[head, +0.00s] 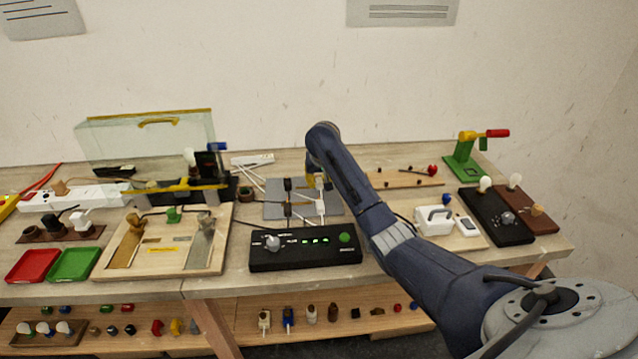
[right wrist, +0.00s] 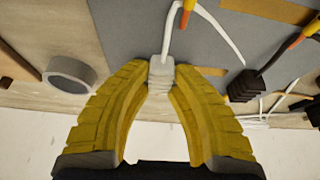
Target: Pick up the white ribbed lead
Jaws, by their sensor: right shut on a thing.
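The white ribbed lead (right wrist: 161,74) shows in the right wrist view, with its ribbed end between the yellow fingertips and a pale cable running up from it. My right gripper (right wrist: 160,82) is shut on this end, over the grey mat's edge. In the head view my right gripper (head: 317,183) is small and partly hidden by its own arm, above the back right of the grey mat (head: 270,212). I cannot tell whether the lead touches the mat. My left gripper is not in view.
A black ribbed lead (right wrist: 243,88) lies close beside the held one. A grey ring (right wrist: 70,75) sits on the wood on the other side. A black control box (head: 306,247) stands in front of the mat. A white switch box (head: 434,220) is to the right.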

